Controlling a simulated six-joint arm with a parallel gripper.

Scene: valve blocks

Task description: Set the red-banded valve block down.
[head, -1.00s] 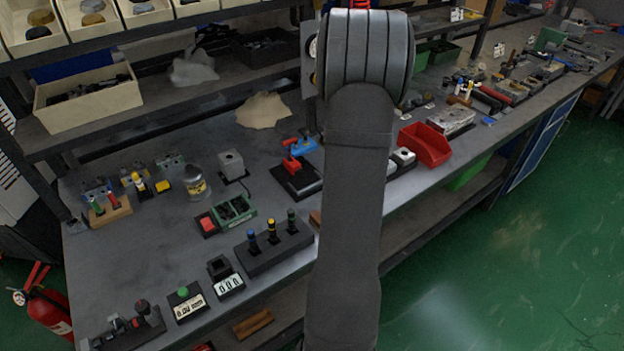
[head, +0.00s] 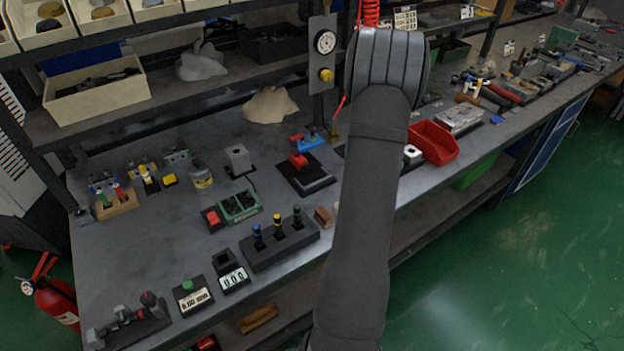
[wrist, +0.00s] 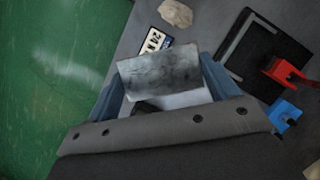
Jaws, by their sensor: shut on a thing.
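My gripper (wrist: 161,78) shows in the wrist view with its two blue-grey fingers on either side of a grey, scuffed metal block. It is shut on this valve block (wrist: 158,68). No red band shows on the face turned to the camera, and the block's far side is hidden. I cannot tell whether the block touches the bench below it. In the head view my own arm hides the gripper and the block.
A black plate (wrist: 243,62) with a red clamp (wrist: 282,70) lies right of the block in the wrist view, with a blue part (wrist: 284,113) near it. A white label (wrist: 155,42) and beige lump (wrist: 175,13) lie beyond. A red bin (head: 436,142) stands right of my arm.

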